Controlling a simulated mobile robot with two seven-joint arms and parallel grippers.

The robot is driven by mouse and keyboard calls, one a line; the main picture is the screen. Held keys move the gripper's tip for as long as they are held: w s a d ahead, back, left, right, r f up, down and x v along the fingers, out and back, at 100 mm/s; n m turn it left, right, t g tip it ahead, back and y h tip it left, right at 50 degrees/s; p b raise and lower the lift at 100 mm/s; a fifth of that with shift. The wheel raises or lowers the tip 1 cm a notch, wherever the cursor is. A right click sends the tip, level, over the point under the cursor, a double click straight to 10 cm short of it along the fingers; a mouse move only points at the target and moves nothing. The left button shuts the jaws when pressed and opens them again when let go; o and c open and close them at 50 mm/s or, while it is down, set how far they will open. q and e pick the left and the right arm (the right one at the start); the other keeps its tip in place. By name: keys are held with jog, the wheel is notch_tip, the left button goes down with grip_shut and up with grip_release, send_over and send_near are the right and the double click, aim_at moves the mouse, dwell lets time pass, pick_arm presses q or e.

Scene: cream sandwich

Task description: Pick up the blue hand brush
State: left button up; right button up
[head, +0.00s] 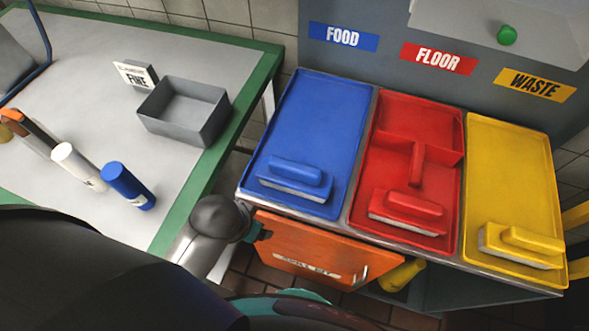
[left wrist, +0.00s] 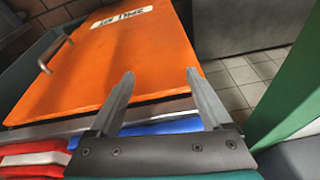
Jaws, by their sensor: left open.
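The blue hand brush (head: 295,177) lies in the near end of the blue tray (head: 322,115) in the head view, its raised blue handle on top and pale bristles along its front. My left gripper (left wrist: 160,93) is open and empty in the left wrist view, its two dark fingers spread before the orange panel. A blue strip (left wrist: 165,127) shows behind the finger bases; I cannot tell whether it is tray or brush. In the head view my left arm's grey joint is by the cabinet's left front corner, and its fingers cannot be made out. My right gripper is not in view.
A red brush (head: 408,210) and a yellow brush (head: 522,245) lie in the neighbouring trays. The orange panel (head: 320,252) juts from the cabinet front. A green-edged table (head: 95,75) on the left holds a grey bin (head: 185,110) and bottles.

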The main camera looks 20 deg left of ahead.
pick_arm(q)
jog(key=w+d+r+m+t+h+p, duration=0.1)
jog(key=w+d+r+m+t, duration=0.15)
jog(key=w+r+t, duration=0.6)
jog(key=w+d+r+m+t, duration=0.1)
jog(key=w+r+m, duration=0.3)
jog(key=r, duration=1)
jog(key=w+d+r+m+t+h+p, duration=0.1)
jog(key=w+r+m+t, duration=0.1)
jog(key=w+r+t, duration=0.65)
jog(key=s+d+r+m+g+h, duration=0.45)
jog(key=d+r+m+h, duration=0.35)
jog(key=m, duration=0.4)
jog(key=s+d+r+m+g+h, duration=0.4)
jog(key=d+r+m+g+h, duration=0.3)
jog(key=m+h, duration=0.45)
jog(key=s+d+f+m+g+y, duration=0.1)
jog(key=s+d+f+m+g, duration=0.35)
jog(key=m+g, duration=0.5)
jog(key=m+y, duration=1.1)
jog(key=y, duration=0.8)
send_near(294, 166)
jog(key=f, duration=0.5)
jog(key=d+f+b, duration=0.1)
jog(key=f, duration=0.2)
jog(key=shift+w+d+f, duration=0.1)
jog(key=shift+d+f, duration=0.2)
jog(key=shift+f, duration=1.25)
jog(key=shift+d+f, duration=0.2)
jog(key=shift+f, duration=1.25)
